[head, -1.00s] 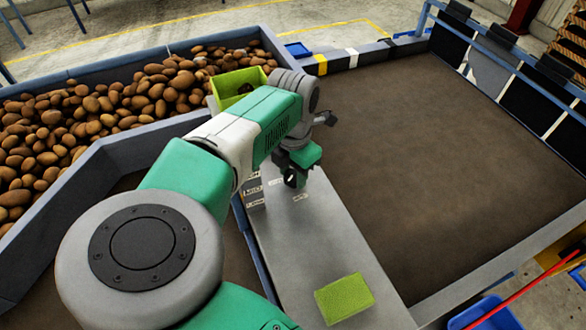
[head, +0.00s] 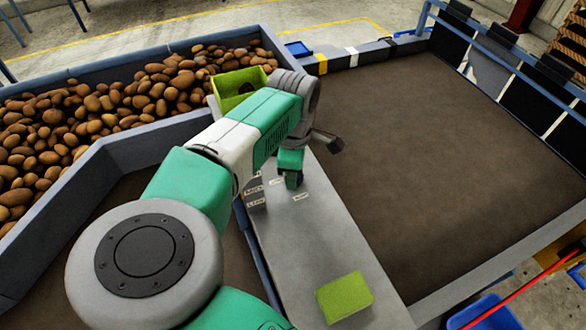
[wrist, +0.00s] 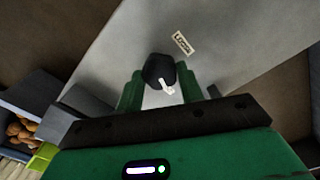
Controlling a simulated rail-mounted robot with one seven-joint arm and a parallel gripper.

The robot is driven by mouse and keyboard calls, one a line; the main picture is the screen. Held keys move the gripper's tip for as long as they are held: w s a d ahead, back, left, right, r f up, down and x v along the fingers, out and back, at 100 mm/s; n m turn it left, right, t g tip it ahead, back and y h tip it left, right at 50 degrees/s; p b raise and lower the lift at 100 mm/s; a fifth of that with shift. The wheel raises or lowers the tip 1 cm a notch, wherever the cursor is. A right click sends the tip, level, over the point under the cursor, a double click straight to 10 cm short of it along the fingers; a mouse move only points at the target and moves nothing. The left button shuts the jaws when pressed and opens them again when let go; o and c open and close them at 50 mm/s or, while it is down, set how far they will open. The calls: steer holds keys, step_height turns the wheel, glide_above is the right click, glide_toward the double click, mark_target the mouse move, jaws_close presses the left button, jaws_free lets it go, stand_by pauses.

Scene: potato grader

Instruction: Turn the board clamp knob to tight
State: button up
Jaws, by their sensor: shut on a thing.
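The clamp knob (wrist: 158,70) is black with a white pointer line and stands on the grey board (wrist: 215,45). In the wrist view it sits between the green fingers of my gripper (wrist: 160,85), which is shut on it. The white pointer is aimed toward the palm, slightly right. A label reading "LOOSE" (wrist: 182,43) lies on the board just beyond the knob. In the head view my gripper (head: 290,180) is low over the grey board (head: 325,245), and my wrist hides most of the knob. Small white labels (head: 300,197) lie around it; their text is too small to read.
A lime-green sponge-like block (head: 344,298) lies at the board's near end. A wide brown belt (head: 430,150) right of the board is empty.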

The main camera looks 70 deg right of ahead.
steer(key=shift+r+m, duration=0.1)
steer(key=shift+m, duration=1)
steer(key=o, duration=1)
step_height(320, 180, up, 8)
steer(key=shift+f, duration=0.1)
